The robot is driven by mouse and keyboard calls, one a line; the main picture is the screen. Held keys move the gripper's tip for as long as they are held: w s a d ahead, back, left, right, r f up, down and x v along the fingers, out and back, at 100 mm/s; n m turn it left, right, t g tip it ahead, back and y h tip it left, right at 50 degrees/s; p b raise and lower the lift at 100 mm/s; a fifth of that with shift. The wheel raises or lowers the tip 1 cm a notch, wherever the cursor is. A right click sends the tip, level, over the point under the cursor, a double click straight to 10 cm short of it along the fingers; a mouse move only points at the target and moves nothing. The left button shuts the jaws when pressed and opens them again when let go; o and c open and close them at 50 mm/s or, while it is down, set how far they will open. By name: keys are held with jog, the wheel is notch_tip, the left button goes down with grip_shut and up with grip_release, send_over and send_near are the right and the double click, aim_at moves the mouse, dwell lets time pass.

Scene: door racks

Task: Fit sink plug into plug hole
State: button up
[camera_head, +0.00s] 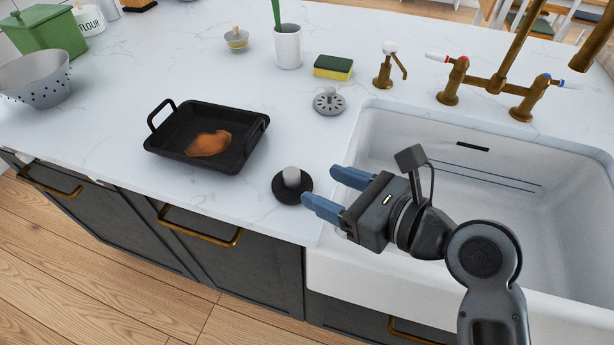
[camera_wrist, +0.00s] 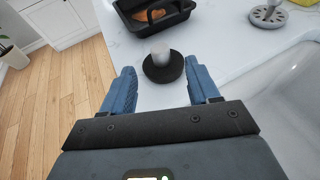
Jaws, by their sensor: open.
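The sink plug looks like a black round disc with a grey upright knob (camera_head: 292,183). It lies flat on the white countertop just left of the sink, and also shows in the wrist view (camera_wrist: 161,66). My gripper (camera_head: 318,184) is open and empty, its blue fingers pointing left toward the plug. In the wrist view the plug sits ahead, in line with the gap between the two fingertips, and seems apart from them. The white sink (camera_head: 370,140) is under and right of my arm. No plug hole shows; my arm covers part of the basin.
A black roasting pan (camera_head: 170,150) with brown food stands left of the plug. A grey slotted strainer (camera_head: 328,102), a sponge (camera_head: 333,67), a soap dispenser (camera_head: 388,68) and a brass tap (camera_head: 490,85) stand behind. The counter's front edge is close to the plug.

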aim_at(292, 173)
jog(key=v, duration=0.3)
jog(key=shift+s+d, duration=0.15)
jog(key=shift+g+h, duration=0.3)
jog(key=b+x, duration=0.1)
jog(key=x, duration=0.1)
jog(key=b+x, duration=0.3)
jog(key=b, duration=0.1)
jog(key=shift+w+a+r, duration=0.2)
jog(key=shift+w+a, duration=0.05)
jog(key=shift+a, duration=0.25)
jog(key=shift+w+a, duration=0.25)
jog(key=x, duration=0.7)
jog(key=shift+w, duration=0.2)
grip_shut()
